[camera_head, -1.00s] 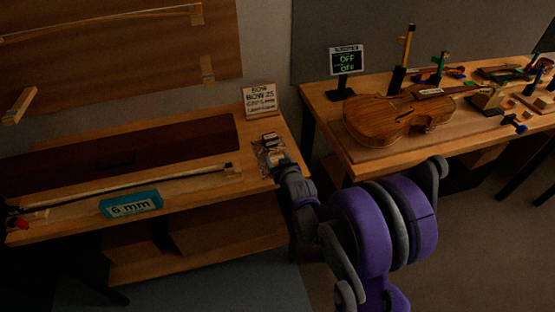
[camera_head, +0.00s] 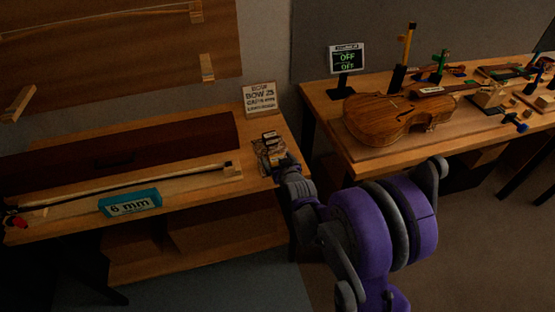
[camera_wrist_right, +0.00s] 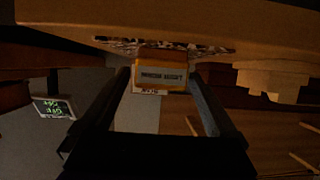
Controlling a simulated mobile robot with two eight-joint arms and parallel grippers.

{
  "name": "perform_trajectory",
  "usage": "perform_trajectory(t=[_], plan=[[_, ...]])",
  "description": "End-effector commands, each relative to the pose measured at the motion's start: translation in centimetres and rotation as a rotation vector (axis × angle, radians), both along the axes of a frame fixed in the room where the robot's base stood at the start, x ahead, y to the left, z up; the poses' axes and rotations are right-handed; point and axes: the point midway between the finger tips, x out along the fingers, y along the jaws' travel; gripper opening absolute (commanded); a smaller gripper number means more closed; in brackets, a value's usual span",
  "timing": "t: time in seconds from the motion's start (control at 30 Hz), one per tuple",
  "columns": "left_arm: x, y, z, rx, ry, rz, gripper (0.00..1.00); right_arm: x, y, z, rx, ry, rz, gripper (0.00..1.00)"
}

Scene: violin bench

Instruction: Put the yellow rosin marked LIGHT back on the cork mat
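The yellow rosin (camera_wrist_right: 162,55) is an orange-yellow block with a pale label, shown upside down in the right wrist view; the label seems to read ROSIN LIGHT. My right gripper (camera_wrist_right: 161,80) has one finger along each side of it and appears shut on it. The speckled cork mat (camera_wrist_right: 110,42) lies close beyond the block; I cannot tell whether they touch. In the head view the mat (camera_head: 261,155) is at the right end of the left bench, and my right gripper (camera_head: 281,163) is at its near right edge. My left gripper is out of view.
A dark box with a pale label (camera_head: 269,135) stands at the mat's back. A BOW 25 sign (camera_head: 260,98) stands behind it. A bow (camera_head: 130,183) and a teal 6 mm block (camera_head: 130,203) lie to the left. A violin (camera_head: 385,118) lies on the right bench.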

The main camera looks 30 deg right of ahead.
Motion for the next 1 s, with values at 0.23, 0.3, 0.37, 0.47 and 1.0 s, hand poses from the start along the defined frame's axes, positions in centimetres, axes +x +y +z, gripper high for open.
perform_trajectory(t=[0.23, 0.3, 0.37, 0.47, 1.0], plan=[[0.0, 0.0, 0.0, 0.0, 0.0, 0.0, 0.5, 0.0, 0.0, 0.0, 0.0, 0.0, 0.0, 0.99], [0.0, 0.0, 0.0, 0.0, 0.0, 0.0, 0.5, -0.1, 0.0, 0.0, 0.0, 0.0, 0.0, 0.99], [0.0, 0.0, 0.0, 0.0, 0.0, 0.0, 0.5, -0.4, 0.1, 0.2, 0.0, 0.0, 0.0, 0.99], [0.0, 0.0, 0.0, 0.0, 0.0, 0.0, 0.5, -1.4, 0.3, 0.6, 0.0, 0.0, 0.0, 0.99], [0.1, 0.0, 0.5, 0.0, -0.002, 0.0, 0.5, -9.2, 2.2, 4.0, 0.0, 0.0, 0.0, 0.99]])
